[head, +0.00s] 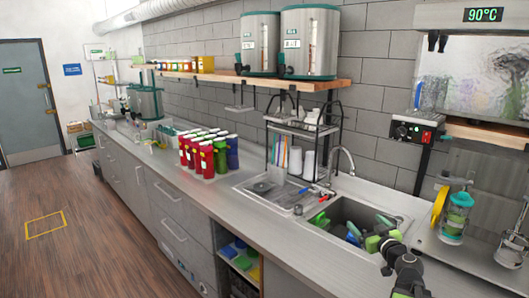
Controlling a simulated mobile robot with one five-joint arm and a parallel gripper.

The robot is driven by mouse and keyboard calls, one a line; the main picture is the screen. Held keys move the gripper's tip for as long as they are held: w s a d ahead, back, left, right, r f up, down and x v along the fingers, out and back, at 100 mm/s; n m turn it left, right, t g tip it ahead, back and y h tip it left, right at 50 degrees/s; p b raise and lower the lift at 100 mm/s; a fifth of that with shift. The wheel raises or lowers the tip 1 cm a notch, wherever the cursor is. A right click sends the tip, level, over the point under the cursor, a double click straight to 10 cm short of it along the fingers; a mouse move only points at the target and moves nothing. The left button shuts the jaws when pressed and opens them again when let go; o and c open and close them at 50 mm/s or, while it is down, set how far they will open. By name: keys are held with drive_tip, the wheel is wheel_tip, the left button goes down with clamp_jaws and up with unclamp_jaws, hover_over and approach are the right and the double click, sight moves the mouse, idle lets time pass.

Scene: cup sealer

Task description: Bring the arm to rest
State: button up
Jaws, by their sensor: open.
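My gripper (384,240) shows at the lower right, at the end of my dark arm, in front of the sink. Its green-tipped fingers look spread apart, and I see nothing held between them. The sink (340,207) behind it holds green and blue items, which partly blend with the fingers. I cannot tell how far the fingertips are from these items.
A clear cup with green parts (457,216) stands on the counter at right. Red, green and blue containers (206,153) stand farther left. A rack (300,130) stands behind the sink. A display unit (483,14) hangs at upper right.

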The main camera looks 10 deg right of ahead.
drive_tip(key=a+f+n+g+y, duration=0.2)
drive_tip(key=a+f+g, duration=0.15)
drive_tip(key=a, duration=0.75)
drive_tip(key=a+f+n+g+y, duration=0.2)
drive_tip(key=a+f, duration=0.2)
drive_tip(key=a, duration=0.7)
drive_tip(key=a+f+n+g+y, duration=0.2)
drive_tip(key=a+f+g+y, duration=0.15)
drive_tip(key=a, duration=0.85)
drive_tip(key=s+a+f+g+h, duration=0.3)
drive_tip(key=s+f+g, duration=0.1)
drive_tip(key=s+f, duration=0.3)
drive_tip(key=s+d+f+m+g+h, duration=0.3)
drive_tip(key=s+d+m+h, duration=0.1)
drive_tip(key=s+d+m, duration=0.3)
drive_tip(key=shift+s+d+f+m+g, duration=0.15)
drive_tip(key=shift+s+d+m+g, duration=0.25)
drive_tip(key=shift+s, duration=0.4)
